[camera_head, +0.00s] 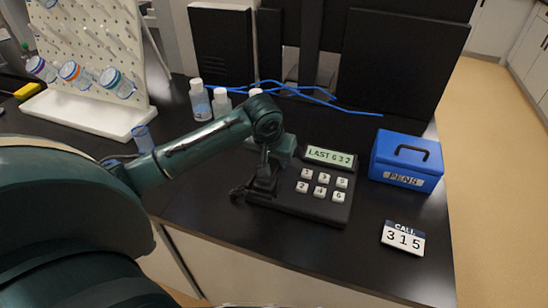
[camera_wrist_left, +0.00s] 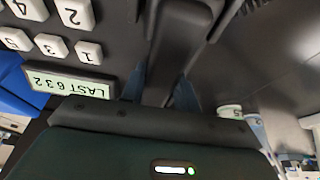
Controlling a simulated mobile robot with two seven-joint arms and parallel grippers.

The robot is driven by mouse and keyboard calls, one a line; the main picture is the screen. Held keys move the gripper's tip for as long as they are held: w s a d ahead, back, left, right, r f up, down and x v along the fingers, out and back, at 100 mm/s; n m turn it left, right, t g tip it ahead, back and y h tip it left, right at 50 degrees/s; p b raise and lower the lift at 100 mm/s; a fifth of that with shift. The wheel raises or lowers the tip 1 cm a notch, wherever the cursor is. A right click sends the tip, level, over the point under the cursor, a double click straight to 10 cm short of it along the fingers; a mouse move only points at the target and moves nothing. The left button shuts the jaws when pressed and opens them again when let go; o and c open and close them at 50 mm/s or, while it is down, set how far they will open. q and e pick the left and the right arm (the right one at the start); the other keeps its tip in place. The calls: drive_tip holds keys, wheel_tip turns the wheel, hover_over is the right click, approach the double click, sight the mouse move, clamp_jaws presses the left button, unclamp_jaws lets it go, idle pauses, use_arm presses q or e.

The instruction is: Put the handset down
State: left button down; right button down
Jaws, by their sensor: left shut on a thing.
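The black desk phone (camera_head: 318,207) stands on the dark counter, with white number keys and a display (camera_head: 330,156) reading "LAST 632". My left gripper (camera_head: 267,172) is over the left side of the phone, pointing down. It is shut on the dark handset (camera_wrist_left: 178,45), which lies between its fingers in the left wrist view. The phone keys (camera_wrist_left: 50,45) show beside it there. The handset is at or just above the phone's left side; black on black, I cannot tell whether it touches the cradle. My right gripper is not in view.
A blue PENS box (camera_head: 406,160) stands right of the phone, and a "CALL 315" card (camera_head: 403,238) lies in front of it. White-capped bottles (camera_head: 200,100) and a blue cable (camera_head: 290,88) are behind. A pegboard rack (camera_head: 90,112) stands at the left.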

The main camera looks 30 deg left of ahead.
use_arm(q)
drive_tip(key=c, duration=1.1)
unclamp_jaws()
drive_tip(key=shift+f, duration=0.1)
drive_tip(key=shift+o, duration=0.2)
drive_tip(key=shift+r, duration=0.45)
drive_tip(key=v, duration=1.1)
drive_tip(key=shift+s+r, duration=0.2)
drive_tip(key=shift+d, duration=0.1)
